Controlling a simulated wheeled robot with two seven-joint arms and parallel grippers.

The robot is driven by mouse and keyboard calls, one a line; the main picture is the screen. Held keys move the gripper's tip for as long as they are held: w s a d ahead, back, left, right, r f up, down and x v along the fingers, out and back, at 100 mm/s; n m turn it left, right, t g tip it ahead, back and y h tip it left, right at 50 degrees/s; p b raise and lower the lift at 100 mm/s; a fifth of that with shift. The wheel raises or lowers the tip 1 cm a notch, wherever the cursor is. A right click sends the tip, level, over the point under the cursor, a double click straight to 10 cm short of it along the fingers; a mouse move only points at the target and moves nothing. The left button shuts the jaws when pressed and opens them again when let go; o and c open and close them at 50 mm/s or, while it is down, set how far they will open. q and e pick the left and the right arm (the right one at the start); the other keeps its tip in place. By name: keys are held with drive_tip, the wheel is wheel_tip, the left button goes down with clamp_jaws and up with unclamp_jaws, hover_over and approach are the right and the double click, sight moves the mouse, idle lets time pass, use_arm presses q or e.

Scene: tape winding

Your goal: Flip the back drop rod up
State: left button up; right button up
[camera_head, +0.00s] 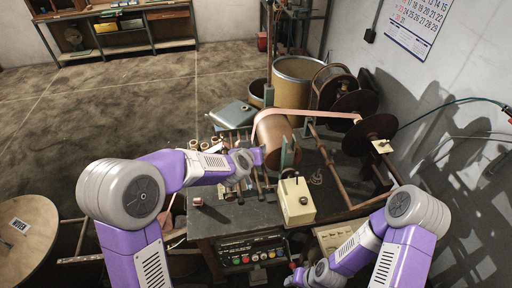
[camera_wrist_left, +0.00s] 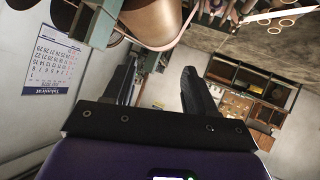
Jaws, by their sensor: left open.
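The winding machine's copper-coloured drum (camera_head: 275,140) sits mid-bench, with a pale tape strip (camera_head: 315,114) running from its top toward the dark discs at right. My left gripper (camera_head: 257,157) is at the drum's left side; its fingertips are hard to make out there. In the left wrist view its two dark fingers (camera_wrist_left: 158,88) stand apart with nothing between them, and the drum (camera_wrist_left: 152,22) shows beyond them. I cannot pick out the back drop rod with certainty. My right gripper (camera_head: 298,277) is low at the bottom edge, in front of the bench; its jaws are unclear.
A cream box with a knob (camera_head: 297,201) stands on the dark bench (camera_head: 228,222) right of my left arm. Large dark discs (camera_head: 372,135) stand at right by the wall. Small rolls and a blue-grey case (camera_head: 232,114) lie behind my left forearm.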

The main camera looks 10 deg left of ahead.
use_arm(q)
drive_tip(key=shift+v, duration=0.75)
